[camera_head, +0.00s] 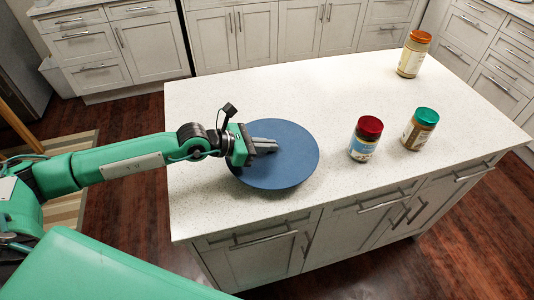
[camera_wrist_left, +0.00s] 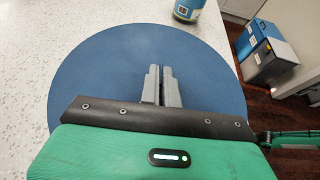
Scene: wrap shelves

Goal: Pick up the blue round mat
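The blue round mat (camera_head: 290,160) is a flat disc on the white speckled counter, close to its front edge. It also fills much of the left wrist view (camera_wrist_left: 100,70). My left gripper (camera_head: 276,146) reaches in from the left over the mat, with its fingertips near the mat's middle. In the left wrist view its grey fingers (camera_wrist_left: 161,72) are nearly together, with only a thin gap and nothing seen between them. I cannot tell whether the fingers touch the mat. The gripper body hides the mat's near part in that view. My right gripper is not in view.
A red-lidded jar (camera_head: 365,140) and a green-lidded jar (camera_head: 420,129) stand right of the mat on the counter (camera_head: 220,105). An orange-lidded jar (camera_head: 413,55) stands at the far right. The counter behind the mat is clear.

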